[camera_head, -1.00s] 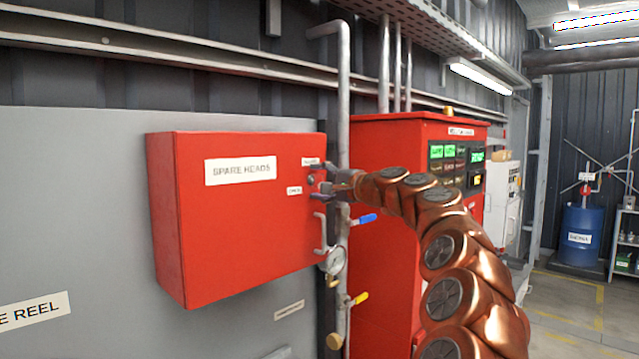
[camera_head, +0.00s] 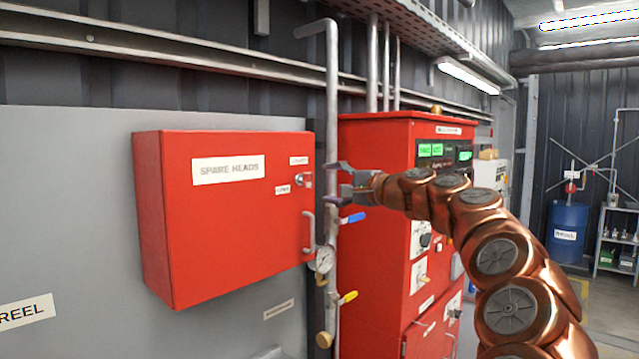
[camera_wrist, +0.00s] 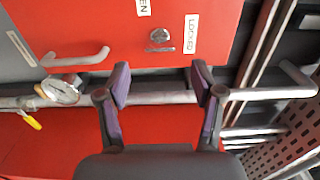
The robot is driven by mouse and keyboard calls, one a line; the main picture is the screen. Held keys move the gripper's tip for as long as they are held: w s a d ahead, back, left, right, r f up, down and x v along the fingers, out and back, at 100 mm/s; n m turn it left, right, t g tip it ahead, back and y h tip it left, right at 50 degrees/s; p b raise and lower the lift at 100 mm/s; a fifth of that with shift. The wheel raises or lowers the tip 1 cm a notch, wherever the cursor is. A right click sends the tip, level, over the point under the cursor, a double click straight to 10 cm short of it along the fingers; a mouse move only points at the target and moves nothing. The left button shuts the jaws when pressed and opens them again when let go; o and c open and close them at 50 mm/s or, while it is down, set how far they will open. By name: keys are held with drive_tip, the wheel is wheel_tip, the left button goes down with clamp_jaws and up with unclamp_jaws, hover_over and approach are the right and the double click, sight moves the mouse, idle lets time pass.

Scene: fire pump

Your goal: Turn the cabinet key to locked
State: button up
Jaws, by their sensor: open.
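The red spare heads cabinet (camera_head: 235,235) hangs on the grey panel, its door shut. Its silver key and lock (camera_head: 304,179) sit near the door's right edge; they also show in the wrist view (camera_wrist: 159,37). The key's flat grip lies crosswise in the wrist view, which is upright on the door. The LOCKED label (camera_wrist: 190,33) is above the lock on the door, and the OPEN label (camera_head: 282,190) is to its left. My gripper (camera_head: 338,184) is open and empty, right of the key and apart from it. In the wrist view its fingertips (camera_wrist: 162,78) point toward the key.
A door handle (camera_head: 308,236) is below the lock. A vertical pipe (camera_head: 332,110) with a gauge (camera_head: 324,259) and blue and yellow levers runs close beside the cabinet. A red pump controller (camera_head: 385,250) stands behind my arm.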

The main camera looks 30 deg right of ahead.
drive_tip(key=shift+v, duration=2.05)
drive_tip(key=a+f+n+g+y, duration=0.3)
drive_tip(key=a+n, duration=0.1)
drive_tip(key=a, duration=0.9)
drive_tip(key=s+a+f+n+g+b, duration=0.1)
drive_tip(key=s+a+f+n+g, duration=0.35)
drive_tip(key=a+f, duration=0.55)
drive_tip(key=s+a+f+n+g, duration=0.4)
drive_tip(key=a+f, duration=0.4)
drive_tip(key=a, duration=0.4)
drive_tip(key=s+a+f+n+g+h, duration=0.1)
drive_tip(key=s+a+f+g+h, duration=0.2)
drive_tip(key=s+f, duration=0.8)
drive_tip(key=s+d+f+n+g+h, duration=0.1)
drive_tip(key=s+d+f+g+h, duration=0.1)
drive_tip(key=s+f, duration=0.3)
drive_tip(key=s+d+f+n+g+h, duration=0.1)
drive_tip(key=s+d+f, duration=0.4)
drive_tip(key=s, duration=0.7)
drive_tip(key=shift+s+f+g+h+b, duration=0.15)
drive_tip(key=shift+f+g+h+b, duration=0.3)
drive_tip(key=shift+f+g, duration=0.45)
drive_tip(key=shift+d+r, duration=0.1)
